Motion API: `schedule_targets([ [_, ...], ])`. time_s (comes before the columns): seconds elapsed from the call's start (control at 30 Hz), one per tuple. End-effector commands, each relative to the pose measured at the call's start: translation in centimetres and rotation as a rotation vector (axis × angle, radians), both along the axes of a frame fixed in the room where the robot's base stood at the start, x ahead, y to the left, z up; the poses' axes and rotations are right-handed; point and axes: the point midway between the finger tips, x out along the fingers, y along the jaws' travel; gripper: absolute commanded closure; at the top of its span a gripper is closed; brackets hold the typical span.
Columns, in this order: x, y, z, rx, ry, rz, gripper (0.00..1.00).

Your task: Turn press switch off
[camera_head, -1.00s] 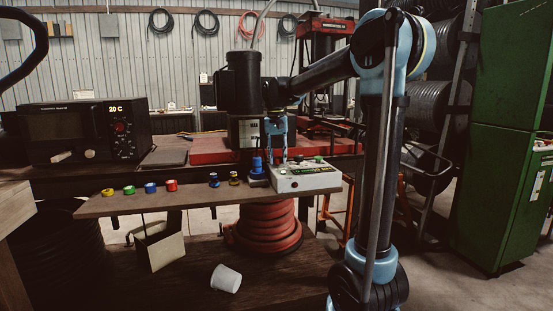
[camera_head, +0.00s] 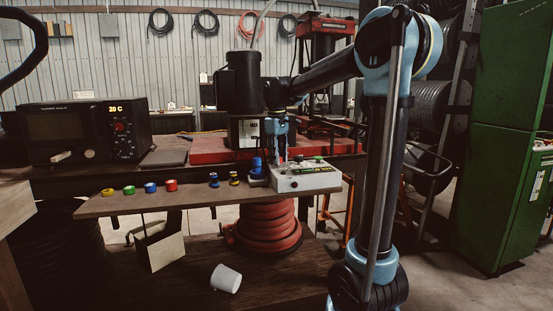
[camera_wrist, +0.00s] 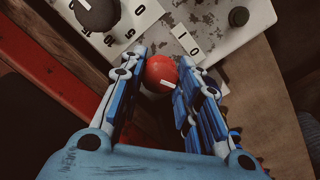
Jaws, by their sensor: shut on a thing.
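The control box (camera_head: 307,178) is off-white and worn, with several controls on its top, at the right end of the shelf in the head view. Its worn panel (camera_wrist: 215,32) fills the top of the wrist view. A round red knob (camera_wrist: 160,73) with a white mark sits beside a white label reading 1 and 0 (camera_wrist: 185,39). My gripper (camera_wrist: 170,68) has its blue fingers on both sides of the red knob, shut on it. In the head view my gripper (camera_head: 282,158) points down over the box's left part, and the red knob is hard to make out there.
A dark grey dial (camera_wrist: 97,14) with numbers and a black knob (camera_wrist: 238,17) are on the panel. A blue knob (camera_head: 257,166) stands left of the box. Several coloured rings and two small pieces lie along the shelf (camera_head: 130,204). A white cup (camera_head: 226,278) lies below.

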Motion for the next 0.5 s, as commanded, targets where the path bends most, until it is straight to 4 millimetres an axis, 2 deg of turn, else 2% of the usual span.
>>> schedule_targets([
  [0.2,-0.10,-0.01,-0.04,0.000,0.002,0.159,0.94],
  [0.5,-0.11,-0.05,-0.05,0.000,0.002,0.289,0.94],
])
